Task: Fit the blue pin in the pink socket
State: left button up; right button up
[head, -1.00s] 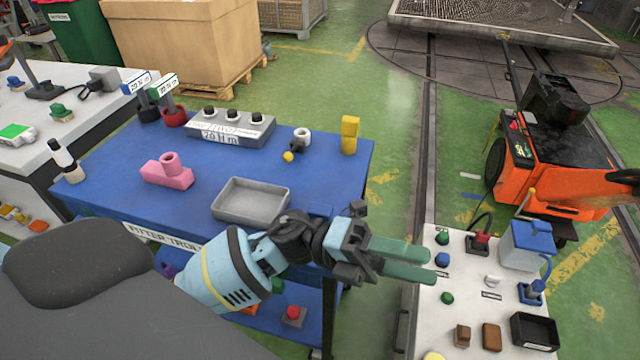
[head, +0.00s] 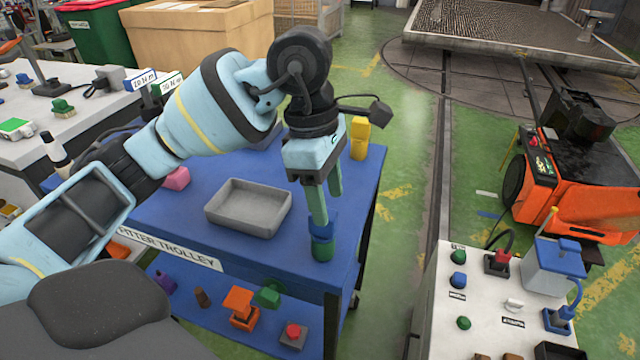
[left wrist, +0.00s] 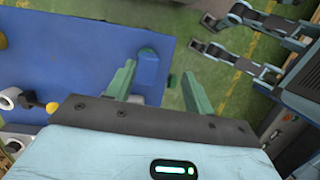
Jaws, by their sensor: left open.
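The blue pin (head: 322,226) stands near the front right corner of the blue trolley top (head: 270,165). A green part shows just below it in the head view; I cannot tell what it belongs to. My left gripper (head: 327,205) points down over the pin with its green fingers apart. In the left wrist view the blue pin (left wrist: 148,66) shows between the open fingers (left wrist: 160,72), closer to the left one. Contact cannot be told. My right gripper is not in view.
A grey tray (head: 218,222) lies between socket and pin. A yellow block (head: 359,138) stands at the back right. The trolley's lower shelf (head: 205,322) holds several coloured parts. A white table (head: 440,320) with fittings stands at right, across a green floor gap.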

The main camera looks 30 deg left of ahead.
aim_at(323, 233)
pick_arm(q)
jog(key=shift+w+a+r+t+y, duration=0.2)
jog(key=shift+a+r+y, duration=0.1)
jog(key=shift+a, duration=0.25)
jog(key=shift+w+a+r+t+y, duration=0.1)
jog(key=shift+w+a+r+y, duration=0.15)
jog(key=shift+a, duration=0.25)
jog(key=shift+d+f, duration=0.15)
jog(key=shift+f, duration=1.15)
jog(key=shift+d+f, duration=0.2)
jog(key=shift+f, duration=1.05)
jog(key=shift+d+f, duration=0.15)
jog(key=shift+f, duration=1.15)
grip_shut()
